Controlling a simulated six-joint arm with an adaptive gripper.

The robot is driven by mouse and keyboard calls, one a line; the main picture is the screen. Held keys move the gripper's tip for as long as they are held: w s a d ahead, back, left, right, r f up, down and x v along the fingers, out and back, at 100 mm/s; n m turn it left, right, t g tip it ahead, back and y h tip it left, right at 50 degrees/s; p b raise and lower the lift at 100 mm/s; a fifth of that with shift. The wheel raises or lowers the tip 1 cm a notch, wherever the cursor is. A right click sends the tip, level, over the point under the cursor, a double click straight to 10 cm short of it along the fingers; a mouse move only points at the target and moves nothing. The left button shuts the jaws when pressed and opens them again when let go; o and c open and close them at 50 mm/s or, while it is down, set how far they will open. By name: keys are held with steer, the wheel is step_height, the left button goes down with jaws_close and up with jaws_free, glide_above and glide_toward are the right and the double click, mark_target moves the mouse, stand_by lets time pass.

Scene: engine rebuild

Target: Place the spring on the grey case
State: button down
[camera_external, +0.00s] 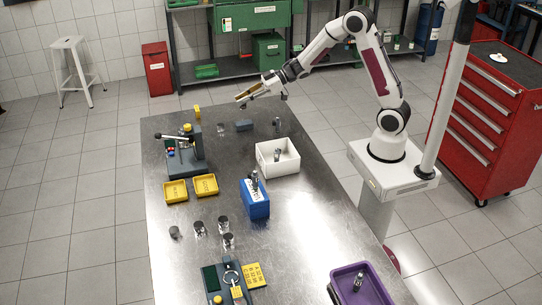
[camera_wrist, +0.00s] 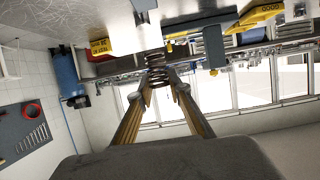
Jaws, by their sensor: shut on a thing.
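My gripper (camera_external: 241,98) is raised above the far part of the metal table, pointing left with its fingers about level. In the wrist view my gripper (camera_wrist: 160,80) is shut on a dark coiled spring (camera_wrist: 156,62), which sits between the fingertips. The spring is too small to make out in the external view.
A white bin (camera_external: 290,160) holds a metal part. A blue holder (camera_external: 248,201) with an upright part stands mid-table. Yellow trays (camera_external: 206,185) and a grey fixture (camera_external: 190,150) are on the left. A purple bin (camera_external: 342,273) is at the near right. Small metal cylinders stand around.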

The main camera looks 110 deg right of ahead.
steer(key=shift+f, duration=1.65)
steer(key=shift+f, duration=0.15)
steer(key=shift+f, duration=1.75)
steer(key=shift+f, duration=0.1)
steer(key=c, duration=1.9)
jaws_free()
steer(key=shift+v, duration=6.05)
